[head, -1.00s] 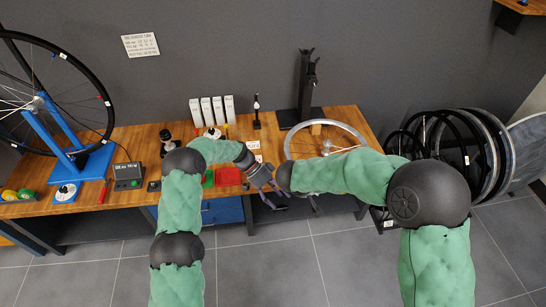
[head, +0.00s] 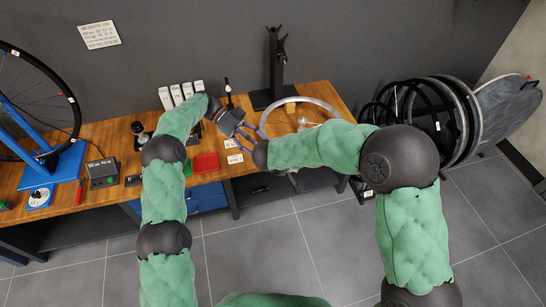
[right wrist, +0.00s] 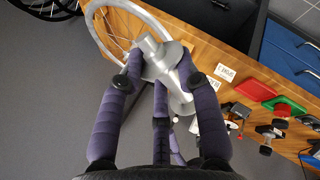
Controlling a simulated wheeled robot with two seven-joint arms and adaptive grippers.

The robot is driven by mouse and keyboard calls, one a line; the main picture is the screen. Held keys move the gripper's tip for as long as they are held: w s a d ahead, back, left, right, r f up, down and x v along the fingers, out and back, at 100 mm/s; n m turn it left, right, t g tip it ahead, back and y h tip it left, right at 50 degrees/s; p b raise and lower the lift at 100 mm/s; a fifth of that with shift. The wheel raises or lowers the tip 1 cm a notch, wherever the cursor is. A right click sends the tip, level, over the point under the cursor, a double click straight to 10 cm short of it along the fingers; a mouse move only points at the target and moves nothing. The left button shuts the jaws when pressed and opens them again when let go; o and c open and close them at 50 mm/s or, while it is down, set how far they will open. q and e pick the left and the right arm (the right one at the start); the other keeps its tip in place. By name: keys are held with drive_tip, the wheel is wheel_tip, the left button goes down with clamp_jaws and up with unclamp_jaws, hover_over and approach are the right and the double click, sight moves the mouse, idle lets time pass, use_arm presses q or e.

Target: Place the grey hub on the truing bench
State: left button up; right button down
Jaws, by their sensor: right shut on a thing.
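The grey hub (right wrist: 163,62) is a smooth spool shape with a flange and a narrower end. In the right wrist view, my right gripper's purple fingers (right wrist: 158,75) are closed around it. In the head view my right arm hides the hub and most of that gripper. The truing bench (head: 110,195) is a long wooden table along the wall; in the right wrist view its top (right wrist: 225,45) shows beyond the hub. My left gripper (head: 252,137) has its fingers spread and empty, over the bench and close to my right wrist.
A silver rim (head: 325,104) lies at the bench's right end by a black stand (head: 275,65). A red tray (head: 206,162), white cards (head: 235,158) and white boxes (head: 180,93) are near my left gripper. A blue truing stand (head: 62,165) stands at left. Wheels (head: 470,110) are racked at right.

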use_arm(q)
drive_tip(key=x, duration=0.9)
drive_tip(key=shift+d+f, duration=0.1)
drive_tip(key=shift+d, duration=0.1)
drive_tip(key=c, duration=1.1)
drive_tip(key=o, duration=1.1)
